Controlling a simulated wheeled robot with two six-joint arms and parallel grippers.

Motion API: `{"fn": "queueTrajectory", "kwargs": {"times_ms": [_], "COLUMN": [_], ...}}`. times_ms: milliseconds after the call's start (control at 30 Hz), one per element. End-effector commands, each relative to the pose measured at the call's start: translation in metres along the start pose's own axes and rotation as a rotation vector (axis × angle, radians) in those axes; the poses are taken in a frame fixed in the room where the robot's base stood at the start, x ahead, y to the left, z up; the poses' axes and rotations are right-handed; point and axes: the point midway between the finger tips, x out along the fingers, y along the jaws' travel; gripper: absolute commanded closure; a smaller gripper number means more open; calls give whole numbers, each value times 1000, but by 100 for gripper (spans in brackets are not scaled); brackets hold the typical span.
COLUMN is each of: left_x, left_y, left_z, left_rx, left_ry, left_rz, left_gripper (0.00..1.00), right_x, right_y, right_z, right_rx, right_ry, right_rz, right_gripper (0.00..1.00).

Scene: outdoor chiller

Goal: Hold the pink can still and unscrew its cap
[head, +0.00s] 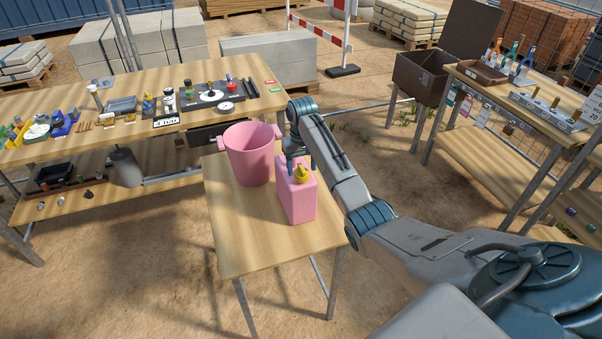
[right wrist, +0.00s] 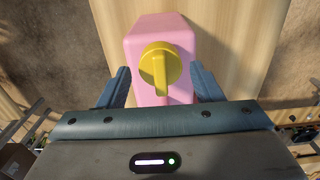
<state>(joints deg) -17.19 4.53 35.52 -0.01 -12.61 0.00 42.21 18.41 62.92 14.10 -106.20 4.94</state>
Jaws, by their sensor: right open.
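The pink can (head: 298,199) stands upright on the small wooden table, with a yellow cap (head: 301,173) on its top. In the right wrist view the pink can (right wrist: 150,36) is seen from above, and its yellow cap (right wrist: 160,68) has a raised grip bar. My right gripper (head: 296,158) is at the top of the can. In the right wrist view its two fingers (right wrist: 160,88) are apart, one on each side of the can and cap. I cannot tell whether they touch the can. My left gripper is not in view.
A pink bucket (head: 249,160) with side handles stands just behind the can. The small table's (head: 245,240) front is bare. A long workbench (head: 140,88) with several tools is behind left, and another bench (head: 510,150) with bottles is at right.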

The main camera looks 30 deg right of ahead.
Motion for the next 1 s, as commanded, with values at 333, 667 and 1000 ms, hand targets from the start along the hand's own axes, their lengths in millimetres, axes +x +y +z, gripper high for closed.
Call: {"fn": "queueTrajectory", "kwargs": {"times_ms": [333,667,1000], "left_x": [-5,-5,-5], "left_y": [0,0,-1], "left_z": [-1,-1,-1], "left_rx": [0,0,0], "left_ry": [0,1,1], "left_rz": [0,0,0], "left_gripper": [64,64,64], "right_x": [-30,-66,-71], "right_y": [0,0,0], "right_z": [-1,-1,0], "right_rx": [0,0,0], "right_ry": [4,3,1], "right_rz": [0,0,0], "right_gripper": [41,41,41]}}
